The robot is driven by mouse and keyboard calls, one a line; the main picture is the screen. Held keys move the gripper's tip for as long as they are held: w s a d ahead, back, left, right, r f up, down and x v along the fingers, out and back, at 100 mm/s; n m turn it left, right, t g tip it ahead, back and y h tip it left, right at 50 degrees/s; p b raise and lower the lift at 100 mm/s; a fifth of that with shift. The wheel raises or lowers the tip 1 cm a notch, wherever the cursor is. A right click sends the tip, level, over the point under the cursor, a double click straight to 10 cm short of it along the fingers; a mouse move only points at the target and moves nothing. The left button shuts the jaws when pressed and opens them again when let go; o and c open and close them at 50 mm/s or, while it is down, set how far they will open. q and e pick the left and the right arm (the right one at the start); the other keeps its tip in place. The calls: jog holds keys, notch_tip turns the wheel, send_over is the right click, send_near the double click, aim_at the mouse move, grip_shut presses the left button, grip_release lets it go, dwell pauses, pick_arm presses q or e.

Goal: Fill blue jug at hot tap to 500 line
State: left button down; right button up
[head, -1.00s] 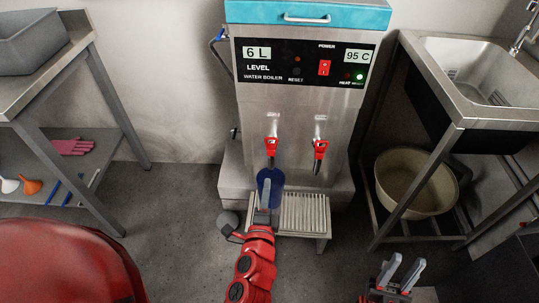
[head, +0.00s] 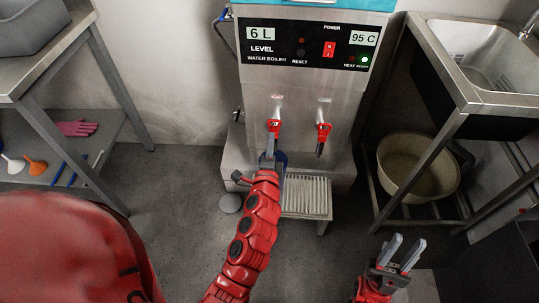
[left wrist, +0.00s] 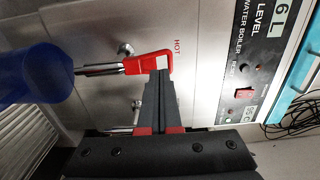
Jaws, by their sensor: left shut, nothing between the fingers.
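The blue jug (head: 281,157) stands below the left tap of the water boiler, mostly hidden behind my left arm. In the left wrist view the jug (left wrist: 35,72) is at the left, under the spout. Its 500 line and water level are not visible. The left tap (head: 274,127) has a red handle, seen close in the left wrist view (left wrist: 120,67) beside the word HOT. My left gripper (head: 267,145) is shut and empty, its fingertips (left wrist: 159,76) at the handle; I cannot tell whether they touch. My right gripper (head: 406,243) is open and empty, low at right.
The boiler's panel (head: 310,46) reads 6 L and 95 C. A second red tap (head: 323,131) is to the right, above a ribbed drip tray (head: 305,194). A beige basin (head: 418,170) sits under the sink at right. A steel table (head: 50,75) stands at left.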

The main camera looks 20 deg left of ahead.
aim_at(274, 123)
pick_arm(q)
jog(key=shift+x, duration=1.85)
jog(key=r+g+p, duration=0.1)
jog(key=p, duration=0.5)
jog(key=w+r+g+p, duration=0.1)
jog(key=p, duration=0.5)
jog(key=shift+w+a+r+g+h+p, duration=0.1)
jog(key=shift+w+r+g+h+p, duration=0.05)
jog(key=shift+r+g+h+p, duration=0.2)
jog(key=g+p, duration=0.1)
jog(key=p, duration=0.4)
jog(key=w+f+g+p, duration=0.1)
jog(key=g+p, duration=0.1)
jog(key=p, duration=0.3)
jog(key=shift+w+a+f+h, duration=0.2)
jog(key=shift+w+a+h, duration=0.05)
jog(key=shift+f, duration=0.15)
dwell(3.2)
